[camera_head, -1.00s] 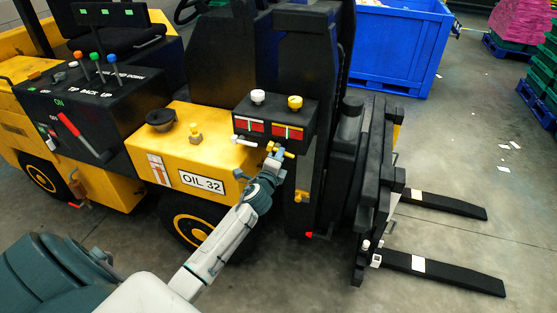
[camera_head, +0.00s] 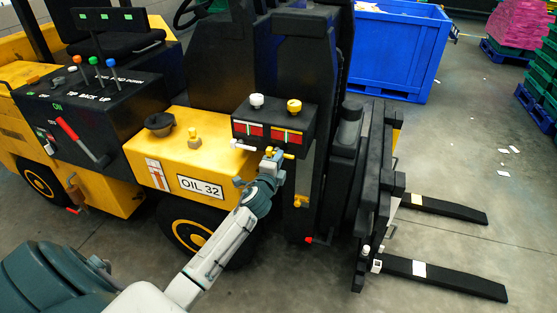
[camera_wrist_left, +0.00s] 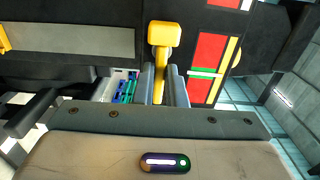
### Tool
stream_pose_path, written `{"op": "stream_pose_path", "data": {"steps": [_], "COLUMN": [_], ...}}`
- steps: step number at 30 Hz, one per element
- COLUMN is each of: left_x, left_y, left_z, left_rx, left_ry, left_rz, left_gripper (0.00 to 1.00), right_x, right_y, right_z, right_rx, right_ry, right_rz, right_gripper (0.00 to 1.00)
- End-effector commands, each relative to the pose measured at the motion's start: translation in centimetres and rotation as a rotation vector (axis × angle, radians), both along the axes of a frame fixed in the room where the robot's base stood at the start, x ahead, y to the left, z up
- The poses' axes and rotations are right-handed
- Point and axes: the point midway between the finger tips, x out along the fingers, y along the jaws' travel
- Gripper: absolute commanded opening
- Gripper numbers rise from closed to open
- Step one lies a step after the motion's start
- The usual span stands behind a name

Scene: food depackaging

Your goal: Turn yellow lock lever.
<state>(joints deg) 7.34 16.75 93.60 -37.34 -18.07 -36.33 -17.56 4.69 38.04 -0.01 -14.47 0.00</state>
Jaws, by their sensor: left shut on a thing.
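In the left wrist view the lever (camera_wrist_left: 164,36) has a square yellow head and a shaft running down between my fingers. My left gripper (camera_head: 271,159) is at the lever, with its arm reaching up from below. In the left wrist view my left gripper (camera_wrist_left: 162,85) is shut on the lever's shaft, one grey finger on each side. The fingers hide part of the shaft. My right gripper is not in view.
A white lever (camera_head: 243,145) sits just left of the yellow one. White (camera_head: 257,100) and yellow (camera_head: 294,105) knobs top the box. The yellow oil tank (camera_head: 180,155) is left of my gripper, and the black mast (camera_head: 345,160) is close on the right.

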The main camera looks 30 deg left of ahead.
Motion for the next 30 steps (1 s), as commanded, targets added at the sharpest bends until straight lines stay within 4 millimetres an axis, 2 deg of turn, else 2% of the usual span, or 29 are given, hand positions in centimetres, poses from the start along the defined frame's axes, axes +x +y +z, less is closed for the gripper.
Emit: {"op": "stream_pose_path", "data": {"steps": [1,4,14,17,27,30], "left_x": [0.0,0.0,-0.3,-1.3,-7.7,-9.1], "left_y": [0.0,0.0,-0.1,-0.3,-1.8,-2.2], "left_z": [-0.1,0.0,-0.1,-0.2,-0.3,-0.2], "left_rx": [-0.002,-0.001,0.0,0.0,0.0,0.0], "left_ry": [0.001,0.001,0.001,0.0,0.001,0.001], "left_rz": [0.0,0.0,0.0,-0.001,-0.001,-0.001], "left_gripper": [0.15,0.33,0.33,0.33,0.33,0.33], "right_x": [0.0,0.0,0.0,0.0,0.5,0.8], "right_y": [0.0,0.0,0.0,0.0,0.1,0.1], "right_z": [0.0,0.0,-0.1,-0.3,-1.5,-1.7], "right_rx": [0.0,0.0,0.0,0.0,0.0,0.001], "right_ry": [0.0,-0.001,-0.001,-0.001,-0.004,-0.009], "right_rz": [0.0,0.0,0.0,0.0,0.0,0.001], "right_gripper": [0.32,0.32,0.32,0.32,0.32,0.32]}}
